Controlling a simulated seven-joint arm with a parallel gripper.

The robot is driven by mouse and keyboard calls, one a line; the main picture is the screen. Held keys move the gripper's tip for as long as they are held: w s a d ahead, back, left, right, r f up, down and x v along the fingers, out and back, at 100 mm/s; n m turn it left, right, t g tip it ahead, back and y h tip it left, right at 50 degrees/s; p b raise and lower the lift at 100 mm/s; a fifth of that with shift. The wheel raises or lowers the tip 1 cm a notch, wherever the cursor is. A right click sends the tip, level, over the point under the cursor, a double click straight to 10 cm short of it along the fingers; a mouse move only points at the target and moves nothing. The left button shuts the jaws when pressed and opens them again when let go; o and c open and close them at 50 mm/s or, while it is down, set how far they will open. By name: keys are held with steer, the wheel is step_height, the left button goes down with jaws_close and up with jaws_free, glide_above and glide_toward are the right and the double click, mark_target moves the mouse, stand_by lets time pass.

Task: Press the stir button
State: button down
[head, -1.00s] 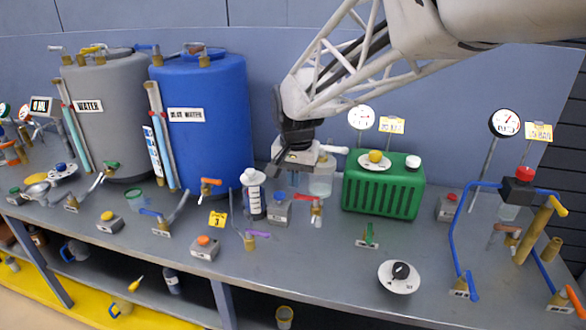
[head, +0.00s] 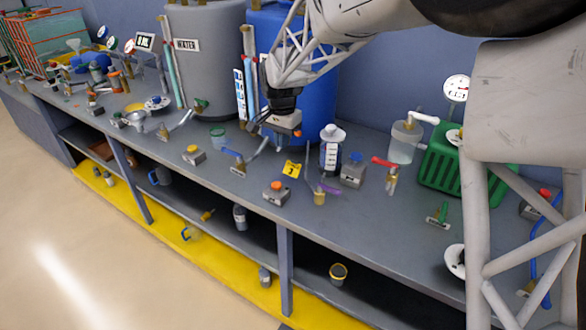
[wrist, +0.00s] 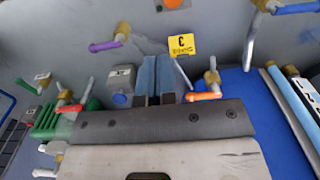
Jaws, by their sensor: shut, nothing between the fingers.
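Several small grey button boxes stand on the bench, and I cannot read which is the stir button. In the head view, one has a yellow button (head: 194,154), one an orange button (head: 276,190) and one a blue button (head: 353,169). The blue-button box also shows in the wrist view (wrist: 121,84), left of my fingers. My gripper (head: 262,125) is above the bench in front of the blue drum, left of the white-capped bottle. In the wrist view my gripper (wrist: 156,76) has its two blue fingers together, empty. It touches no button that I can see.
A yellow tag marked 3 (head: 292,169) and a purple-handled valve (head: 324,188) are nearby. The white-capped bottle (head: 331,148) stands beside the blue-button box. The grey water drum (head: 205,60) and blue drum (head: 322,90) stand behind. My arm hides part of the right side.

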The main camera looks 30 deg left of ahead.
mark_target(276, 184)
steer(key=shift+s+a+f, duration=0.15)
steer(key=shift+a+f, duration=0.1)
steer(key=shift+a, duration=0.35)
steer(key=shift+s+a+f, duration=0.15)
steer(key=shift+a+f, duration=0.1)
steer(key=shift+a, duration=0.35)
steer(key=shift+f, duration=0.15)
step_height(276, 184, down, 14)
steer(key=shift+r, duration=0.1)
stand_by(0.4)
